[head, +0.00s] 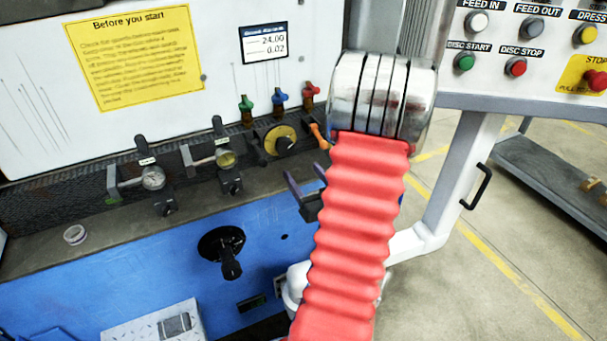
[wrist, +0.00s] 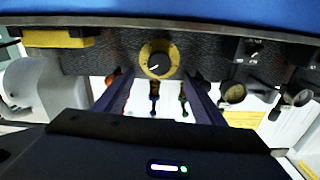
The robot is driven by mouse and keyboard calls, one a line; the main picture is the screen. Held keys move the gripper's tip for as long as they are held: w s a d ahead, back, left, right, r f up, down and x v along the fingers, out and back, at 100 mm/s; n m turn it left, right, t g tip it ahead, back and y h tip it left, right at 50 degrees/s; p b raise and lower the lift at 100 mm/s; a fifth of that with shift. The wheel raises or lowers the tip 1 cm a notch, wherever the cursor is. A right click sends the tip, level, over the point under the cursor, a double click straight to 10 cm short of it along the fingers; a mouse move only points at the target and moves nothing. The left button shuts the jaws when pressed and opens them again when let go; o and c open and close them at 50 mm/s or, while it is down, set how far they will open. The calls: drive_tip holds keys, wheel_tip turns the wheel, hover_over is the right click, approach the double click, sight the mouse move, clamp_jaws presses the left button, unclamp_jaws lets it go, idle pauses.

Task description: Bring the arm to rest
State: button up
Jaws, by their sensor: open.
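My arm, in its red ribbed sleeve, rises through the middle of the head view and hides part of the machine behind it. My gripper (head: 305,174) shows to the left of the sleeve, in front of the machine's dark panel strip. In the wrist view my gripper (wrist: 158,82) has its two dark fingers spread apart with nothing held between them. A yellow-rimmed dial (wrist: 155,60) appears beyond the fingertips; I cannot tell the distance to it.
The dial (head: 280,139), coloured levers (head: 279,98) and gauges (head: 153,178) line the panel strip. A black handwheel (head: 222,247) sticks out of the blue front. The button panel (head: 530,50) stands upper right on a pale post (head: 459,180). Open floor (head: 490,265) lies right.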

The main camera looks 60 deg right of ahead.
idle(0.4)
drive_tip(key=s+f+m+g+y, duration=0.1)
drive_tip(key=s+f+g, duration=0.35)
drive_tip(key=f, duration=0.25)
drive_tip(key=s+f+g+y, duration=0.2)
drive_tip(key=s+f+g, duration=0.1)
drive_tip(key=f+g, duration=0.35)
drive_tip(key=w+a+r+n+y, duration=0.1)
drive_tip(key=a+r+n+y, duration=0.1)
drive_tip(key=a+r, duration=0.6)
drive_tip(key=w+a+r+n+y, duration=0.2)
drive_tip(key=a+r, duration=0.6)
drive_tip(key=a, duration=1.2)
drive_tip(key=w+a+r+n+t+y, duration=0.1)
drive_tip(key=a+r+n, duration=0.3)
drive_tip(key=a+r, duration=0.5)
drive_tip(key=w+a+y, duration=0.1)
drive_tip(key=a, duration=0.4)
drive_tip(key=shift+a, duration=0.35)
drive_tip(key=shift+w, duration=0.1)
idle(0.4)
